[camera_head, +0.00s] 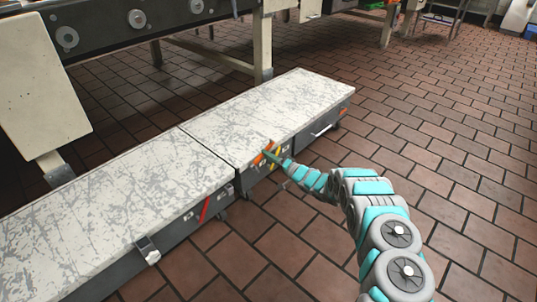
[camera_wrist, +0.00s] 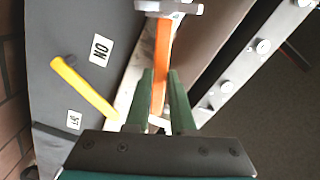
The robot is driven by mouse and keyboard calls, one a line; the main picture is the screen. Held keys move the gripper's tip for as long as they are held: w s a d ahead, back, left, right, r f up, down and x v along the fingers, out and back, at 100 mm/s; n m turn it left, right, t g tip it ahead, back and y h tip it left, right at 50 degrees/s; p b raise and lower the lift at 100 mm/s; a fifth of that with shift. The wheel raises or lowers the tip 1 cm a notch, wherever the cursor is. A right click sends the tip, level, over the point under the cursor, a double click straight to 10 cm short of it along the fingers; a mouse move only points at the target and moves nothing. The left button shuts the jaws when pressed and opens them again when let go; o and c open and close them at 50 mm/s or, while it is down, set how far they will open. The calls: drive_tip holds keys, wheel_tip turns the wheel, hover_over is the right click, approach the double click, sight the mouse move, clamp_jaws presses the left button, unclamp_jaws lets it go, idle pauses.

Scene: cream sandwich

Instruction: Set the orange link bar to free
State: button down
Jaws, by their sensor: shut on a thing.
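The orange link bar (camera_wrist: 162,48) runs up the middle of the wrist view, from a grey metal fitting (camera_wrist: 168,7) down between my two green fingers. My gripper (camera_wrist: 160,75) is shut on it, one finger on each side. In the head view my gripper (camera_head: 271,155) is at the front side of the white-topped bench, near its mid joint, and the orange bar (camera_head: 258,159) shows only in part beside it.
A yellow bar (camera_wrist: 85,87) lies slanted on the grey panel, between a lettered label (camera_wrist: 101,50) and a smaller label (camera_wrist: 74,119). The scratched white bench (camera_head: 240,120) has a red bar (camera_head: 205,209) and a latch (camera_head: 148,250) on its side. Brick floor at right is clear.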

drive_tip(key=shift+d+f+m, duration=0.1)
drive_tip(key=shift+f+m, duration=0.45)
drive_tip(key=shift+m, duration=0.15)
drive_tip(key=c, duration=0.8)
unclamp_jaws()
drive_tip(key=shift+w, duration=0.1)
drive_tip(key=shift+o, duration=0.2)
drive_tip(key=shift+d, duration=0.1)
drive_tip(key=v, duration=0.7)
drive_tip(key=shift+s+d, duration=0.25)
